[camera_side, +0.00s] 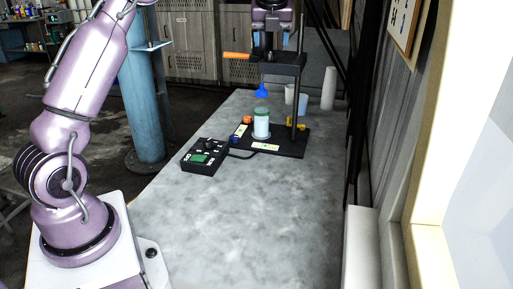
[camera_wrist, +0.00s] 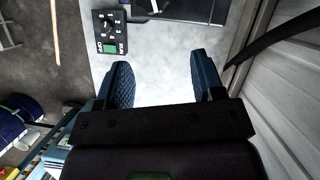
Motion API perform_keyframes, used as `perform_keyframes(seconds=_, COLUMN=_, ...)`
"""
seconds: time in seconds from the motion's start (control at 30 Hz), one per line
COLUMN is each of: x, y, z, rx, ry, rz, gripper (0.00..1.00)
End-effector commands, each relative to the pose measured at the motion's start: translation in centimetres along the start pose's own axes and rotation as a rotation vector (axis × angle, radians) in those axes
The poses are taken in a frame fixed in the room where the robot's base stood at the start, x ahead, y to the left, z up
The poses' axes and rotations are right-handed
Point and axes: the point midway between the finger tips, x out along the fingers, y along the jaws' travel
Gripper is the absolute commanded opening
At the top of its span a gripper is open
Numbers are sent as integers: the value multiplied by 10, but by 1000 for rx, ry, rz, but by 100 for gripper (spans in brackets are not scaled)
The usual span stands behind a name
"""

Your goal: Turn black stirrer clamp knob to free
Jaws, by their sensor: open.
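The disperser stand is on the grey bench in the side view, with a black column (camera_side: 298,95), a black head (camera_side: 281,65) and an orange handle (camera_side: 237,55) pointing left. A blue stirrer part (camera_side: 262,91) hangs under the head, above a white jar with a green band (camera_side: 261,128). I cannot make out the black clamp knob for certain. My gripper (camera_side: 271,42) points down around the top of the head, partly hidden by it. In the wrist view my gripper (camera_wrist: 160,65) is open, its blue fingers wide apart with nothing between them.
A black control box (camera_side: 206,157) with a green button is left of the stand's base plate (camera_side: 287,146); the box also shows in the wrist view (camera_wrist: 112,32). White cups (camera_side: 302,103) and a white cylinder (camera_side: 329,88) stand behind. The bench front is clear. A wall closes the right.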

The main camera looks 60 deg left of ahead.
Motion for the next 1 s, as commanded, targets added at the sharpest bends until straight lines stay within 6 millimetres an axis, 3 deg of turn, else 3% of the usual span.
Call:
perform_keyframes(seconds=0.37, x=-29, y=0, z=-68, rx=3, ry=-2, rz=-1, gripper=62)
perform_keyframes(seconds=1.0, x=87, y=-15, z=-124, rx=11, ry=150, rz=49, gripper=62)
